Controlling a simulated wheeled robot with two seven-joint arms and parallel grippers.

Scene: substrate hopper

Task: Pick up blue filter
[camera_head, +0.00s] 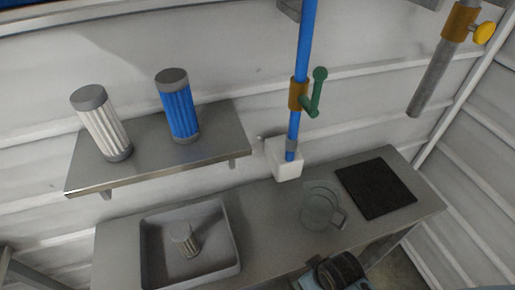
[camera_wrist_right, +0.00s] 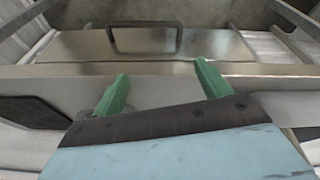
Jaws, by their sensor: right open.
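The blue filter (camera_head: 181,112) is a ribbed blue cylinder with grey end caps. It stands upright on a grey metal wall shelf (camera_head: 215,150) in the head view, to the right of a white ribbed filter (camera_head: 106,130). My right gripper (camera_wrist_right: 162,76) shows in the right wrist view with its two green fingers apart and nothing between them. No filter shows in that view, and the gripper is away from the blue filter. My left gripper is in neither view.
A clear jug (camera_head: 318,208) and black mat (camera_head: 375,188) are to the right. A blue pipe (camera_head: 305,45) with a green valve handle (camera_head: 317,92) rises right of the shelf.

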